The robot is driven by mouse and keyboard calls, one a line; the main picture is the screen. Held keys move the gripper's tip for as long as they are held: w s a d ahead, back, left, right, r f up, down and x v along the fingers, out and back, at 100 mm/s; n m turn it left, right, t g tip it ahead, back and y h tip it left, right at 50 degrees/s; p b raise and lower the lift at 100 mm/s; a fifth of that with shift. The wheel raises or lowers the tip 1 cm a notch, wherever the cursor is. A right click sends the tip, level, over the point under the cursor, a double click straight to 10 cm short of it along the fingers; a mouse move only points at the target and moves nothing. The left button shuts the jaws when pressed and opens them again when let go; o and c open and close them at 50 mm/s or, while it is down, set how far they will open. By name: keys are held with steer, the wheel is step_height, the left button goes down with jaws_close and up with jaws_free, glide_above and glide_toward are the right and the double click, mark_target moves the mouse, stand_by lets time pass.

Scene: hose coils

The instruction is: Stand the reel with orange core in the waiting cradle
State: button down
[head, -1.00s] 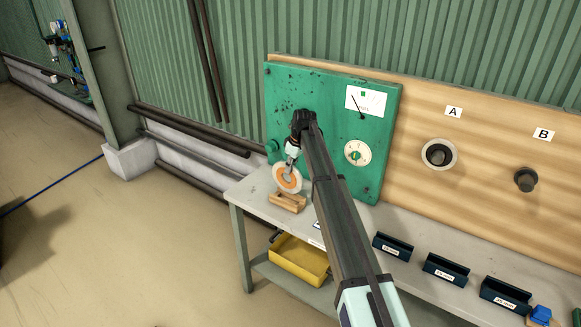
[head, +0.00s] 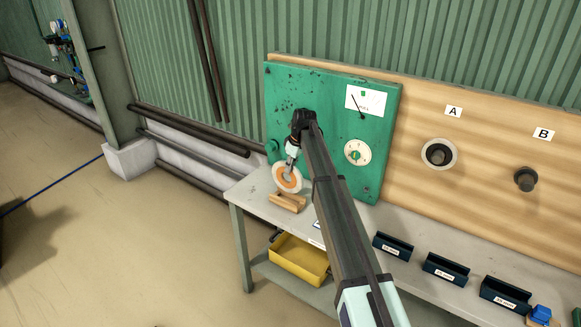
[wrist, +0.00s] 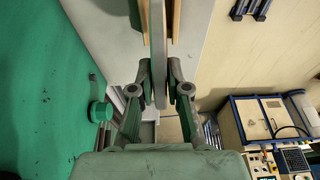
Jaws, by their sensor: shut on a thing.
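The reel with orange core (head: 281,188) has a pale rim and stands upright at the left end of the bench. My gripper (head: 289,174) is shut on it from above. In the wrist view the reel (wrist: 158,40) shows edge-on as a thin grey plate between the two fingers of my gripper (wrist: 159,72). The wooden cradle (head: 288,204) is right below the reel. In the wrist view wooden strips of the cradle (wrist: 177,20) lie on both sides of the reel. The reel's lower edge lines up with the cradle's slot; I cannot tell whether it rests on the bottom.
A green panel (head: 315,90) with a gauge stands close behind the reel. Posts A (head: 438,154) and B (head: 526,180) stick out of the wooden board. Several dark bins line the bench (head: 250,195) to the right. A yellow tray (head: 298,262) is below.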

mark_target(291, 175)
steer(key=shift+f+b, duration=1.05)
steer(key=shift+f, duration=1.65)
stand_by(0.5)
steer(key=c, duration=1.1)
jaws_free()
steer(key=shift+o, duration=0.2)
steer(key=shift+o, duration=0.2)
steer(key=shift+r, duration=0.15)
steer(key=shift+p+v, duration=1.3)
steer(key=shift+v, duration=2.1)
steer(key=shift+d, duration=0.1)
